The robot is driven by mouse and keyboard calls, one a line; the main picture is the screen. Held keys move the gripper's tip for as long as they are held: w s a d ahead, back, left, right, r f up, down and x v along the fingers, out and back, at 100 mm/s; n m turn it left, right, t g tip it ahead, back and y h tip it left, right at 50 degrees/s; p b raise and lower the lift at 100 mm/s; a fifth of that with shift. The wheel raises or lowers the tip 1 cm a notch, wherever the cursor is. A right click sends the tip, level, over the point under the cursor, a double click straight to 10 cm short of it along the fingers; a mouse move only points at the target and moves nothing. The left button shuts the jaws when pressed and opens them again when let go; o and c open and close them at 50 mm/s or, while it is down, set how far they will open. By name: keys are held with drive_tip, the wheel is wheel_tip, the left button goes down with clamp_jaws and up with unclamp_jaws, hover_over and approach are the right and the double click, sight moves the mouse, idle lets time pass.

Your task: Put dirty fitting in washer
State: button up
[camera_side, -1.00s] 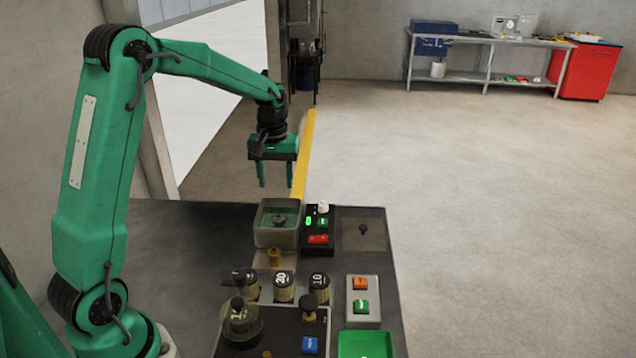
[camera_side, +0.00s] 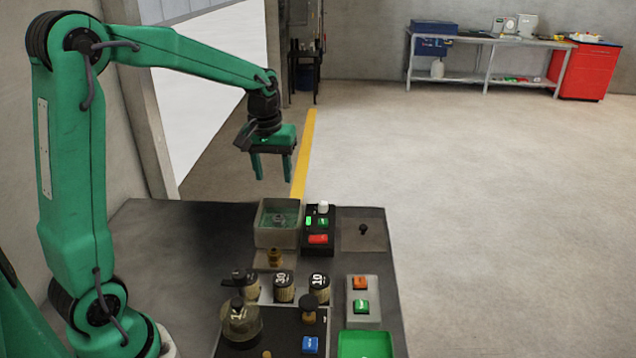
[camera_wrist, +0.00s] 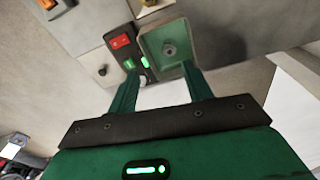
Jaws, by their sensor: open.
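The washer appears to be a square grey basin (camera_side: 262,238) with a green inside, at the back of the bench; it also shows in the wrist view (camera_wrist: 145,50). A dark grey fitting (camera_side: 278,220) sits inside the basin, also seen in the wrist view (camera_wrist: 168,47). A brass fitting (camera_side: 275,257) stands just in front of the basin. I cannot tell from its look which is called dirty. My gripper (camera_side: 272,180) is open and empty, above and behind the basin, touching nothing. In the wrist view its fingers (camera_wrist: 162,75) point toward the basin.
A black button box (camera_side: 318,239) with green and red buttons stands right of the basin. A grey plate (camera_side: 362,238) with a dark knob lies farther right. Several numbered cylinders (camera_side: 284,287) and a green tray (camera_side: 366,345) are nearer. The bench's left part is bare.

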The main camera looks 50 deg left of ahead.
drive_tip(key=s+d+r+m+t, duration=0.2)
drive_tip(key=s+d, duration=0.3)
drive_tip(key=s, duration=0.4)
drive_tip(key=s+d+r+m+t, duration=0.2)
drive_tip(key=s+d+m, duration=0.3)
drive_tip(key=s, duration=0.4)
drive_tip(key=shift+s+d+r+t, duration=0.3)
drive_tip(key=shift+s+d+r, duration=0.15)
drive_tip(key=shift+r, duration=0.4)
